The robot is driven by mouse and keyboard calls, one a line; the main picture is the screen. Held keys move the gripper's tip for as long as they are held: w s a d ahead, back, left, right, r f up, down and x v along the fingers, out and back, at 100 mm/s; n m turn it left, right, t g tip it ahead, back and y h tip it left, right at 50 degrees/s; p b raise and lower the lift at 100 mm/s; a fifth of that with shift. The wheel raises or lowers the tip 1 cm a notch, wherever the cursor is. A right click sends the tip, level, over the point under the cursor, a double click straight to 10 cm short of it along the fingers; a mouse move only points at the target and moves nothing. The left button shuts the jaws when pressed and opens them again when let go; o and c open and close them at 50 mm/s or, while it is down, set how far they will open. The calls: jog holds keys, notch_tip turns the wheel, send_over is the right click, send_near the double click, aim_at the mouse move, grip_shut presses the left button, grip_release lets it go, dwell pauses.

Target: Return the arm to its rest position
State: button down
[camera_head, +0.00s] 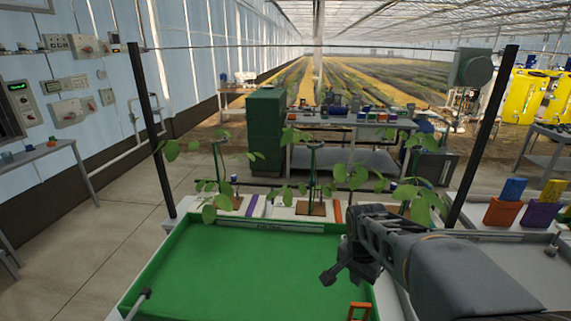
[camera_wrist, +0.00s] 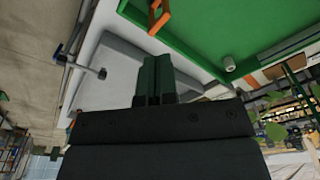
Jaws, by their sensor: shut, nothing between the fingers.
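My arm comes in from the lower right in the head view. My gripper (camera_head: 330,278) hangs over the right part of the green tray (camera_head: 225,268), apart from its surface. In the wrist view my gripper (camera_wrist: 155,62) shows as two dark green fingers pressed together, with nothing between them. The green tray also shows at the top of the wrist view (camera_wrist: 205,30).
An orange frame-shaped piece (camera_head: 359,311) is at the tray's near right edge. Several seedlings (camera_head: 312,180) stand along the tray's far side. Dark posts (camera_head: 150,130) rise left and right (camera_head: 483,135). Colored blocks (camera_head: 503,212) stand at right. The tray's middle is bare.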

jog(key=s+a+r+n+t+y, duration=0.1)
jog(key=s+a+r+n+t, duration=0.1)
jog(key=s+n, duration=0.6)
jog(key=shift+a+r+n+t, duration=0.2)
jog(key=shift+a+n+t, duration=0.4)
jog(key=shift+a+n, duration=0.65)
